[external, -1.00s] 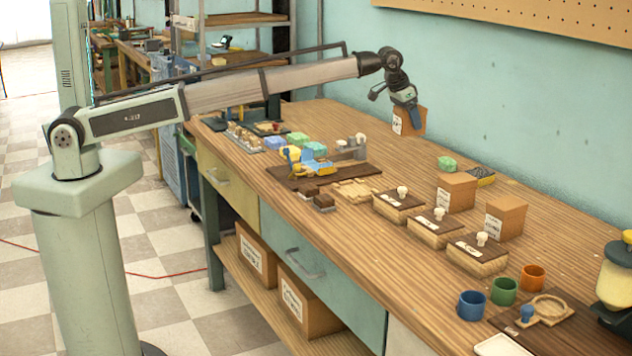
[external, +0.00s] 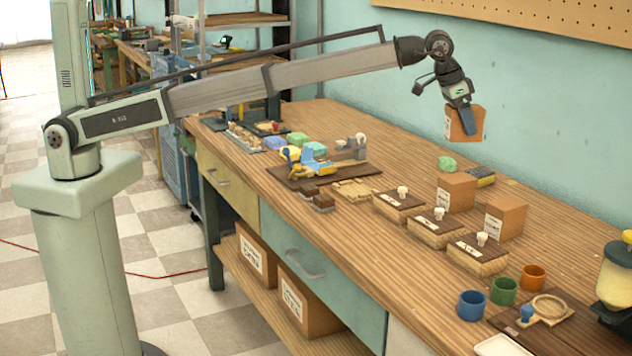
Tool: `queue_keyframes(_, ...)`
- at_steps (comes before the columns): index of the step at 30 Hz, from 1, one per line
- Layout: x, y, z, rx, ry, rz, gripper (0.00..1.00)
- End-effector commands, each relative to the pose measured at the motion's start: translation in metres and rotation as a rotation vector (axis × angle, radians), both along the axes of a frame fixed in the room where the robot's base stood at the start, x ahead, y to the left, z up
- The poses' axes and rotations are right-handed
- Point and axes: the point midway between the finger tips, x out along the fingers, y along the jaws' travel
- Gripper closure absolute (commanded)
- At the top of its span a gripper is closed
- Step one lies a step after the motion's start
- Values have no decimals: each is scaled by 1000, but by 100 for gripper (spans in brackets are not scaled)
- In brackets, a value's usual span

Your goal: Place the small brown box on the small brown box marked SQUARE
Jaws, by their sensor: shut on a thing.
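My gripper (external: 470,118) is shut on a small brown box (external: 464,125) with a white label on its left side. It holds this box, slightly tilted, in the air above the back of the workbench. Two more small brown boxes stand on the bench at the right: one farther back (external: 457,192) and one nearer (external: 506,217). Both have white labels, too small to read, so I cannot tell which is marked SQUARE. The held box is above and apart from both.
Wooden blocks with dark tops and white knobs, one of them here (external: 433,228), stand in front of the boxes. A green lump (external: 447,163) and a dark sponge-like block (external: 481,177) lie behind. Colored cups (external: 503,291) and a yellow dispenser (external: 614,275) stand at the right.

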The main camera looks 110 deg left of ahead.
Motion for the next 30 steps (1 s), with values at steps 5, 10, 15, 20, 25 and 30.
queue_keyframes(5,-3,1,-8,-2,0,40,63)
queue_keyframes(10,-3,1,-29,-1,1,43,63)
queue_keyframes(15,-3,1,-56,-1,1,43,63)
queue_keyframes(20,-2,1,-68,-1,0,43,63)
queue_keyframes(25,-3,1,-85,-1,1,43,63)
queue_keyframes(30,-3,1,-102,-1,1,44,63)
